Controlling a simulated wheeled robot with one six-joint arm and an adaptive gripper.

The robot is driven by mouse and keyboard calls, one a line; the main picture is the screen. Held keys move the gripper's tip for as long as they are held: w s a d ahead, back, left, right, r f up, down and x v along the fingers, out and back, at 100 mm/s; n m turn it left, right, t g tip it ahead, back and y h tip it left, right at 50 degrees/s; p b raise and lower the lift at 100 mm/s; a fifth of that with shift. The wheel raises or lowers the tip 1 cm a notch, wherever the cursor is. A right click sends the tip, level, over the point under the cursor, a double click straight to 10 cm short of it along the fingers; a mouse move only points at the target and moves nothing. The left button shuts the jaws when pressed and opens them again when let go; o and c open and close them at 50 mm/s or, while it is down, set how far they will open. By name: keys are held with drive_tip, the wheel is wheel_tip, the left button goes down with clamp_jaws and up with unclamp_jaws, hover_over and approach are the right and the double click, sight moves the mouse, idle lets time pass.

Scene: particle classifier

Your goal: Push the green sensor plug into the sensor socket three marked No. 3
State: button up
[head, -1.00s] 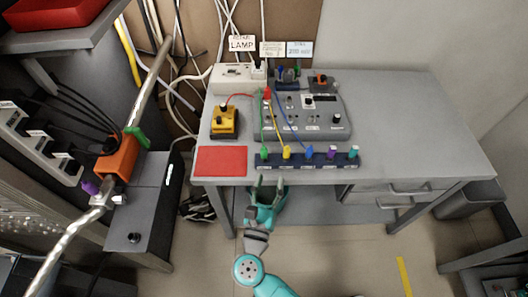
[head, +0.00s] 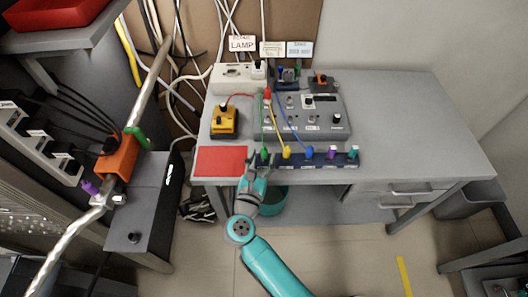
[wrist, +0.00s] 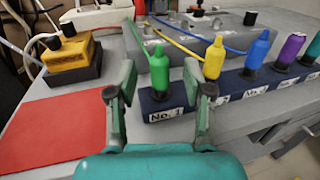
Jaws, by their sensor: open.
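The green plug (head: 264,153) stands upright at the left end of the dark socket strip (head: 298,162), with a green cable. In the wrist view the green plug (wrist: 159,72) stands behind the label No. 1. A yellow plug (wrist: 214,59) is to its right, then a blue plug (wrist: 257,50) at the third position, whose label is too small to read surely. My gripper (head: 257,166) is open at the table's front edge, close to the green plug. In the wrist view my gripper's fingers (wrist: 160,88) appear on either side of the green plug, not closed on it.
A purple plug (head: 332,152) and a teal-green plug (head: 352,153) stand farther right on the strip. A red mat (head: 221,161) lies left of my gripper. A yellow box (head: 224,121) and a grey control panel (head: 305,115) stand behind. The table's right side is clear.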

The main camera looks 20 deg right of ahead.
sight(263, 153)
drive_tip(key=shift+x, duration=1.5)
clamp_jaws()
wheel_tip(263, 153, up, 10)
drive_tip(key=shift+r, duration=0.1)
